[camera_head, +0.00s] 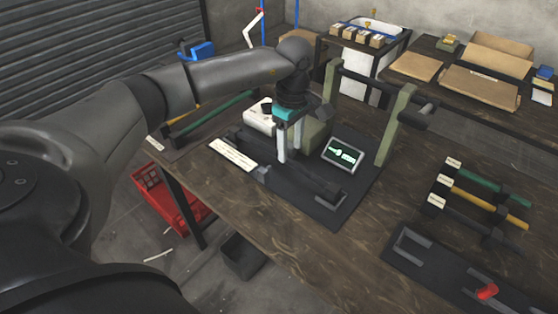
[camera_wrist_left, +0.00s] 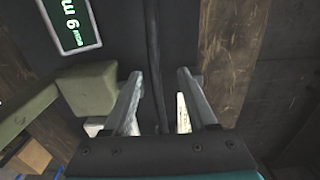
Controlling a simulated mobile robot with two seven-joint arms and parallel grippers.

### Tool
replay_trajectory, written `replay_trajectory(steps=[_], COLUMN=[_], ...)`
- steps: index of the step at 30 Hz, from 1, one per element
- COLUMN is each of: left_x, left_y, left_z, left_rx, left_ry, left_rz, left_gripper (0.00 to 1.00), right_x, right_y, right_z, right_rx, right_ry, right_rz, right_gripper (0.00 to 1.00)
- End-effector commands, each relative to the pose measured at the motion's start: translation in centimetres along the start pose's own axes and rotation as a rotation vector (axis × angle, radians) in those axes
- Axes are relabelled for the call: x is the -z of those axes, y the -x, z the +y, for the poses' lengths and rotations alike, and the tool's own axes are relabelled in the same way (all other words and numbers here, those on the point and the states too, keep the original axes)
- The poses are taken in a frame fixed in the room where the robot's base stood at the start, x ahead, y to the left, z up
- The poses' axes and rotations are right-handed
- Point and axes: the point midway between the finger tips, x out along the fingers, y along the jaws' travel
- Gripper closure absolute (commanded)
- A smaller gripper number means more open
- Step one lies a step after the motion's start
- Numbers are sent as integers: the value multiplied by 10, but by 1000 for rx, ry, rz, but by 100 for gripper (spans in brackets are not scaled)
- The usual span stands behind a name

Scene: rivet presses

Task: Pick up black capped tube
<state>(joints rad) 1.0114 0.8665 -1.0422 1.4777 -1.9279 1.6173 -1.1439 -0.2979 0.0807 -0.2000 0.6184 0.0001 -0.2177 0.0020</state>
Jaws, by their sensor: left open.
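My left gripper (camera_head: 289,153) points down over the black mat in front of the rivet press, its two pale fingers apart. In the left wrist view its fingers (camera_wrist_left: 160,76) stand on either side of a long thin dark tube (camera_wrist_left: 154,45), which seems to lie on the mat below. I see no contact. In the head view a dark bar-like shape (camera_head: 318,183) lies near the fingers; I cannot tell its cap. Another black tube (camera_head: 470,221) lies on a rack at right, below a yellow tube (camera_head: 490,202) and a green tube (camera_head: 495,183). My right gripper is not in view.
The press frame (camera_head: 396,125) with green posts stands right of my gripper. A lit display (camera_head: 343,154) is close by; it also shows in the left wrist view (camera_wrist_left: 72,25). A fixture with a red part (camera_head: 487,291) is at lower right. Bare tabletop lies between.

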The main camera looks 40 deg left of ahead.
Motion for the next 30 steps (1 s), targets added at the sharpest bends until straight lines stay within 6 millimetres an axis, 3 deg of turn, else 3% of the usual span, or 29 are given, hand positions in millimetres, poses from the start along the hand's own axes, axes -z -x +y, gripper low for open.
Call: replay_trajectory(steps=[5, 15, 21, 30], left_x=[-1, -4, -4, -4], left_y=[-9, -54, -55, -54], left_z=[0, 0, 0, 0], left_rx=[0, 1, -1, -1], left_ry=[0, 0, -1, 0], left_rz=[0, -1, -1, -1], left_gripper=[42, 42, 42, 74], right_x=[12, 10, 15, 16], right_y=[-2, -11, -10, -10], right_z=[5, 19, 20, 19], right_rx=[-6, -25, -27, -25], right_ry=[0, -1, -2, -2], right_rz=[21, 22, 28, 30], right_gripper=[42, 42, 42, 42])
